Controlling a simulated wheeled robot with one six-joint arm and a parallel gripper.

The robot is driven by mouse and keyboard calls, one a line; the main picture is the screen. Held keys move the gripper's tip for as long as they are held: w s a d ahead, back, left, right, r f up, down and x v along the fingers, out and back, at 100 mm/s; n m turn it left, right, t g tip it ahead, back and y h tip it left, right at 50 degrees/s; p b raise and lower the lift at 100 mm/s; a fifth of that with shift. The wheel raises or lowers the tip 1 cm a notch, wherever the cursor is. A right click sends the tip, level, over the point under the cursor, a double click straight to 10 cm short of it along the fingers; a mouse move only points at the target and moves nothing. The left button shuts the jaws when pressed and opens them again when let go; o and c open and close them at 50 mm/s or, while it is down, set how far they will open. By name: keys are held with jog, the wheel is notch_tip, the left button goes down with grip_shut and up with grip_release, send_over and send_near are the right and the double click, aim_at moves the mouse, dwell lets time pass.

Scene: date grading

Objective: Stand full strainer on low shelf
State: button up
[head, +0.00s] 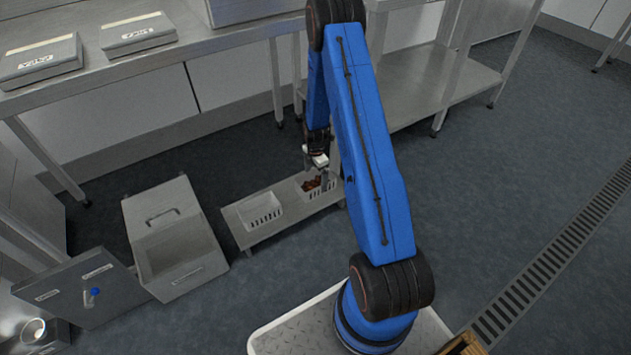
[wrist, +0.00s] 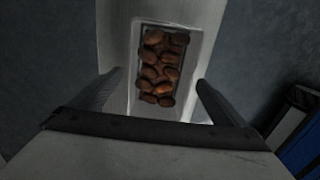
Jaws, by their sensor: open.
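A white strainer (head: 328,187) filled with brown dates (head: 311,184) stands upright on the low shelf (head: 289,217), toward its right end. In the wrist view the same strainer (wrist: 198,52) lies ahead between my fingers, with several dates (wrist: 160,68) in it. My gripper (head: 317,168) is open, directly above or around the strainer; I cannot tell whether the fingers touch it. In the wrist view my gripper (wrist: 159,78) has a finger on either side, with nothing clamped. A second white strainer (head: 260,210), apparently empty, stands at the left on the same shelf.
A steel table (head: 205,50) runs behind, holding two labelled cases (head: 40,62). Floor at the right is clear, with a drain grate (head: 560,245).

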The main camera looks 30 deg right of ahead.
notch_tip(320, 180, up, 9)
notch_tip(320, 180, up, 19)
jog(key=m+t, duration=0.1)
jog(key=m, duration=0.3)
send_over(315, 183)
jog(key=s+a, duration=0.4)
jog(key=a, duration=0.1)
jog(key=s+a+r+m+t, duration=0.1)
jog(key=s+a+r+m, duration=0.2)
jog(key=r, duration=0.4)
jog(key=s+a+r+m, duration=0.2)
jog(key=s+a+r, duration=0.1)
jog(key=s+r, duration=0.3)
jog(key=s+a+r+m+t, duration=0.1)
jog(key=s+a+r+m, duration=0.1)
jog(key=s, duration=0.6)
jog(key=s+a+r+m+t, duration=0.1)
jog(key=s+a+r+m, duration=0.2)
jog(key=s+r, duration=0.3)
jog(key=s+a+r+m, duration=0.2)
jog(key=s+r+m, duration=0.2)
jog(key=s, duration=0.8)
jog(key=shift+s+a+t, duration=0.15)
jog(key=shift+s+t, duration=0.1)
jog(key=shift+t, duration=0.15)
